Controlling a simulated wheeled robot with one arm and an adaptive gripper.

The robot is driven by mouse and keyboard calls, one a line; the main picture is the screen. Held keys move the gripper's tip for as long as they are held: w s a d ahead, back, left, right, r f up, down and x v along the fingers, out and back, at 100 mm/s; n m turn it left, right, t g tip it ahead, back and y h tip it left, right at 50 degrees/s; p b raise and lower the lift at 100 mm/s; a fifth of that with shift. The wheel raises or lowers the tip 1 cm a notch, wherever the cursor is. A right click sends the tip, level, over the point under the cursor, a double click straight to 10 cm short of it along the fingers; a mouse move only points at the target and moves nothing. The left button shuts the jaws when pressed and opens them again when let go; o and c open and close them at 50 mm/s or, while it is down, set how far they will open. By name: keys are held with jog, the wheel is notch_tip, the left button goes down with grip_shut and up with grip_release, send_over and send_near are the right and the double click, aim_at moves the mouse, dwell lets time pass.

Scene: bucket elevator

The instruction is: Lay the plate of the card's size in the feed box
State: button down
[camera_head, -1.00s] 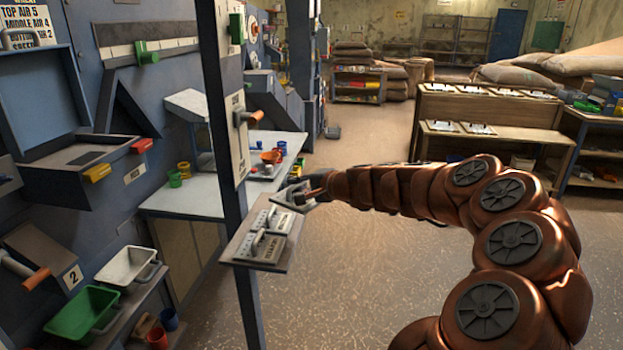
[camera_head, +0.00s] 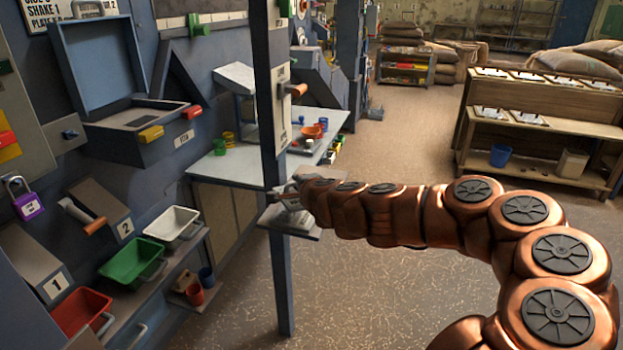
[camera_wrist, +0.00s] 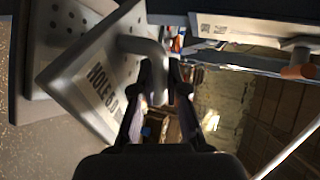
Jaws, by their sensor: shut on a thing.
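The plate is tilted beside my fingers in the wrist view. Another plate with round holes (camera_wrist: 68,18) shows at its upper left. In the head view my gripper (camera_head: 290,192) is at the small shelf (camera_head: 308,233) on the blue post, and my arm hides most of the plates. A blue-grey box with its lid raised (camera_head: 125,145), perhaps the feed box, is on the machine wall. The card (camera_head: 38,16) at top left is cut off; "SHAKE 1" and "PLATE" show.
The blue post (camera_head: 284,290) stands between my gripper and the wall. A white table (camera_head: 225,167) is behind it. Red (camera_head: 80,312), green (camera_head: 133,258) and white (camera_head: 172,222) bins line the lower left. The floor (camera_head: 400,290) is clear.

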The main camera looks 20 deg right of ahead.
jog(key=s+a+m+h, duration=0.2)
jog(key=a, duration=0.6)
jog(key=shift+s+a+r+g+h, duration=0.15)
jog(key=shift+a+r+g+h, duration=0.15)
jog(key=shift+r+h, duration=0.15)
jog(key=shift+m, duration=0.3)
